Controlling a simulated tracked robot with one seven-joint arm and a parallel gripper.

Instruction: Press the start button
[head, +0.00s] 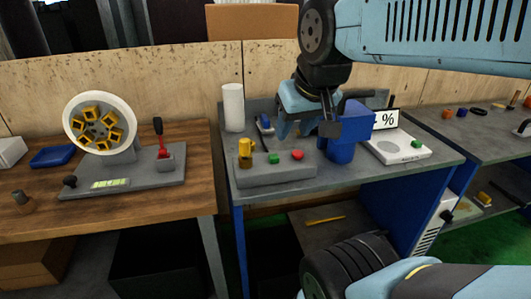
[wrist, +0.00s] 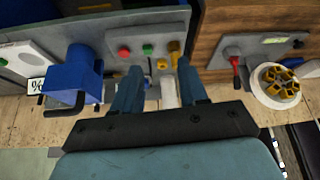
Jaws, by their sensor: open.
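A grey control panel (head: 275,173) sits at the front of the grey bench. None carries a readable label. My gripper (head: 304,132) is open and empty, above and behind the panel, apart from the buttons.
A blue block-shaped machine (head: 342,148) stands right of the panel, close to my gripper. Beyond it is a white device (head: 398,150) with a "%" display (head: 386,119). A white cylinder (head: 233,108) stands behind the panel. A wooden table (head: 150,215) with a wheel-like fixture (head: 99,123) is left.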

